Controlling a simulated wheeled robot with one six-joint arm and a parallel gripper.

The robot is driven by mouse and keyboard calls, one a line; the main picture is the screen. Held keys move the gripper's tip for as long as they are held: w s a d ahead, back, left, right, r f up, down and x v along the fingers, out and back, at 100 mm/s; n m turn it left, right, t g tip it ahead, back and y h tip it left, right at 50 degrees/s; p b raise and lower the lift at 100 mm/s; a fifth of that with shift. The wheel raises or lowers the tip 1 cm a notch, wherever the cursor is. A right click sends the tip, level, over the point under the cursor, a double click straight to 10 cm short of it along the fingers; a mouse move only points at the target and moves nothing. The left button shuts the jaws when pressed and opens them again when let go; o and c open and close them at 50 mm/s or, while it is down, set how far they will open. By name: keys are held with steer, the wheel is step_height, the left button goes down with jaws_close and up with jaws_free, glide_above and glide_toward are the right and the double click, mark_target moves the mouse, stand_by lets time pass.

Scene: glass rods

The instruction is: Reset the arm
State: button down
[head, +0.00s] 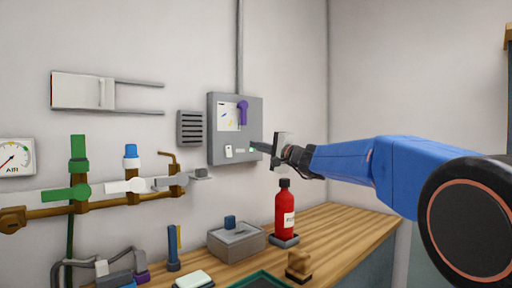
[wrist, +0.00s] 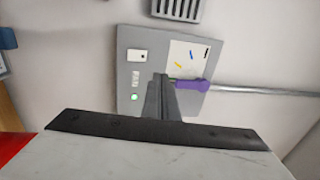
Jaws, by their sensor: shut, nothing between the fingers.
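My blue arm (head: 360,160) reaches in from the right in the head view. My gripper (head: 256,147) is shut and empty, its fingertips in front of the lower right of a grey wall box (head: 218,150). In the wrist view, my gripper (wrist: 160,82) points at the same box (wrist: 125,72), below a purple lever (wrist: 192,86). The lever (head: 243,112) stands upright in the head view, above the fingertips. A green light (wrist: 134,97) shows on the box. I cannot tell whether the fingertips touch the box.
A red bottle (head: 285,212) stands on the wooden counter (head: 345,222) below my gripper. A grey box with a blue knob (head: 236,240) is to its left. Pipes with a green valve (head: 78,170) run along the wall at left. The air right of the bottle is clear.

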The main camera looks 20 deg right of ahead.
steer(key=s+a+f+n+g, duration=0.4)
steer(key=s+f, duration=0.7)
steer(key=s, duration=0.2)
steer(key=s+a+f+n+g, duration=0.5)
steer(key=s+f, duration=0.6)
steer(key=s, duration=0.1)
steer(key=s+d+f+n+g+h, duration=0.2)
steer(key=s+d+f+h, duration=0.2)
steer(key=s+f, duration=0.7)
steer(key=s+d+f+n+g+h, duration=0.1)
steer(key=s+d+f+h, duration=0.3)
steer(key=s+d+f, duration=0.4)
steer(key=s+f+g, duration=0.1)
steer(key=s+f, duration=0.2)
steer(key=s, duration=0.2)
steer(key=shift+f+n+h, duration=0.3)
steer(key=shift+f+n, duration=0.05)
steer(key=shift+n, duration=0.05)
